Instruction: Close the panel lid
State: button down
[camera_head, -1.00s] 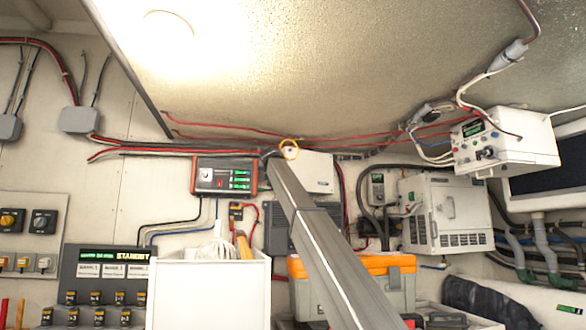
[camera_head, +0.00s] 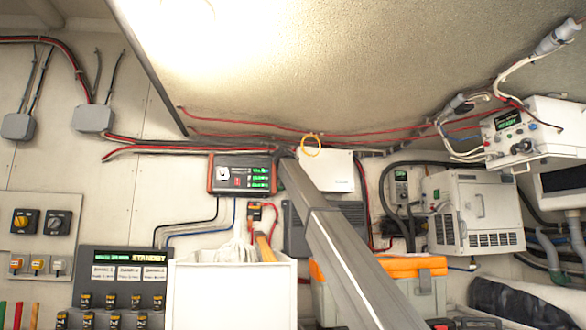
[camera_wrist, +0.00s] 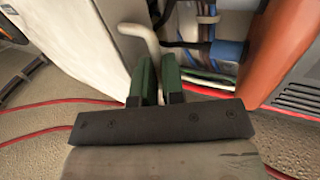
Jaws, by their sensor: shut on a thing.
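A white panel lid (camera_wrist: 92,35) fills the upper left of the wrist view. A pale bent handle (camera_wrist: 152,45) stands out beside its edge. My gripper (camera_wrist: 158,72) has green fingers, one on each side of the handle, and is shut on it. Right of the lid is a gap with bundled wires (camera_wrist: 205,50), so the lid looks open. In the head view a white box (camera_head: 335,172) sits on the wall just right of my arm's far end; I cannot tell if it is the same panel. My fingers are hidden there.
A red-framed meter (camera_head: 240,174) is left of my arm's end. A white bin (camera_head: 230,300) and an orange-topped toolbox (camera_head: 425,275) stand below. A white console (camera_head: 535,135) and a vented cabinet (camera_head: 472,212) are at right. Red cables (camera_head: 240,115) run along the wall.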

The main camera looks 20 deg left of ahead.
jog(key=c, duration=1.2)
grip_release()
jog(key=shift+s+a+f, duration=0.1)
jog(key=shift+a, duration=0.1)
jog(key=shift+d, duration=0.1)
jog(key=s, duration=1)
jog(key=shift+s+d, duration=0.35)
jog(key=shift+d, duration=0.05)
